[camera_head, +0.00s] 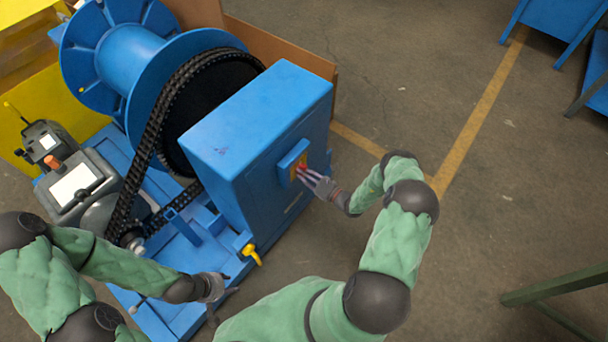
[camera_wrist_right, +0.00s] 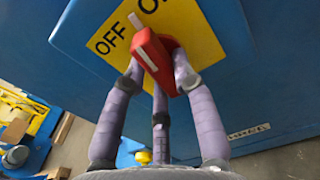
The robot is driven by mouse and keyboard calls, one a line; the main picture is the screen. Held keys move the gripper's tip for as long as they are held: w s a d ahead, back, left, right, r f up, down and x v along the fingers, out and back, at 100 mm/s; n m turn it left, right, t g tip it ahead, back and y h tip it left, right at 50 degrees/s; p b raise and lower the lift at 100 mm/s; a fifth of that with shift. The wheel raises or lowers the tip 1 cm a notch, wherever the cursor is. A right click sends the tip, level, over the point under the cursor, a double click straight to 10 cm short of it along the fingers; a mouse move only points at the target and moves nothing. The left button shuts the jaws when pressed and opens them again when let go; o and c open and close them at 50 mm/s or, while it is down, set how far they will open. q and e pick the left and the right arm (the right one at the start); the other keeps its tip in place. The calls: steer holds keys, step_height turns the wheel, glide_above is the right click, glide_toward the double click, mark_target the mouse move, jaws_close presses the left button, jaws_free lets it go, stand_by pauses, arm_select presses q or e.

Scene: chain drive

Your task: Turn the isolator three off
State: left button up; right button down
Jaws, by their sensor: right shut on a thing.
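The isolator's red handle (camera_wrist_right: 155,62) sits on a yellow plate (camera_wrist_right: 185,35) marked OFF and, partly cut off, a second label beginning with O. The plate is on the side of a blue cabinet (camera_head: 255,140). The handle's white tip points between the two labels. My right gripper (camera_wrist_right: 155,78) has its purple-grey fingers closed around the handle; in the head view it reaches the cabinet's right face, where the yellow plate (camera_head: 298,165) shows partly. My left gripper (camera_head: 226,284) hangs by the front of the blue base, away from the isolator; its fingers are too small to judge.
A blue drum (camera_head: 130,60) and black chain (camera_head: 150,135) stand left of the cabinet. A yellow lever (camera_head: 251,254) sticks out below the cabinet's front corner. A green bar (camera_head: 555,288) is at lower right. The floor (camera_head: 400,110) right of the cabinet is clear.

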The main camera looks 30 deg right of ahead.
steer(key=n, duration=0.5)
steer(key=shift+d+f+n+b, duration=0.15)
steer(key=shift+f+n+b, duration=0.05)
steer(key=shift+n+b, duration=0.15)
steer(key=n, duration=0.4)
steer(key=shift+w+d+n, duration=0.1)
steer(key=shift+d+n, duration=0.05)
steer(key=shift+n, duration=0.1)
steer(key=c, duration=1)
jaws_free()
steer(key=v, duration=1.2)
